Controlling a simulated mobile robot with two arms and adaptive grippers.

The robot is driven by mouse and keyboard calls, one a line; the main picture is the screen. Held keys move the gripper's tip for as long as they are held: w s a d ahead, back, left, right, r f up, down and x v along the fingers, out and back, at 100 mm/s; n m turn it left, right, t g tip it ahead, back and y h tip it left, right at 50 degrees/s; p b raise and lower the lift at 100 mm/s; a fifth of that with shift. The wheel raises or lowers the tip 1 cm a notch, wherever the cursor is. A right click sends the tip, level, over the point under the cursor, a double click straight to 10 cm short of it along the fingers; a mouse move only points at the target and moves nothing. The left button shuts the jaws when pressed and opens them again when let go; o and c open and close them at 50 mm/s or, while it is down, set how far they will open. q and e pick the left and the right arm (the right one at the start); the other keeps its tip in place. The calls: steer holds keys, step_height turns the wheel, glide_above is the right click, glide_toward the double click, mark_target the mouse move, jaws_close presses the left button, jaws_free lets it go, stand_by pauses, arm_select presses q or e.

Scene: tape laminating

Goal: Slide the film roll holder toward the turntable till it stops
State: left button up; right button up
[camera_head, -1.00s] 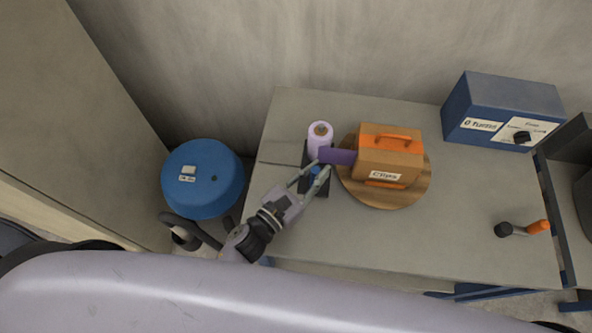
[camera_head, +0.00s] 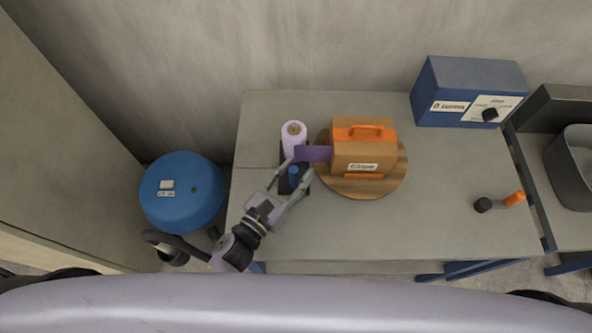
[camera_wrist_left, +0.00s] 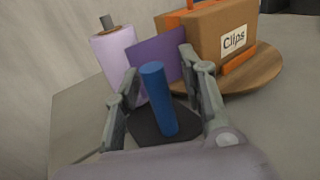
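The film roll holder is a dark base (camera_head: 286,186) with an upright blue handle (camera_head: 294,175) and a pale lilac film roll (camera_head: 294,140). A purple film strip (camera_head: 314,153) reaches from the roll to the box. The round wooden turntable (camera_head: 394,180) is just right of the holder, carrying a brown "Clips" box (camera_head: 350,154) with orange bands. My left gripper (camera_head: 297,170) is open, its fingers on either side of the blue handle. In the left wrist view the handle (camera_wrist_left: 158,100) stands between the fingers with gaps visible. My right gripper is not in view.
A blue control box (camera_head: 468,90) with a dial stands at the table's back right. A black and orange handle (camera_head: 499,202) is at the right. A blue round stool-like object (camera_head: 182,192) stands left of the table. The table front (camera_head: 400,230) is clear.

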arm_select(q)
steer(key=v, duration=1.1)
steer(key=shift+s+a, duration=0.15)
steer(key=shift+s, duration=0.2)
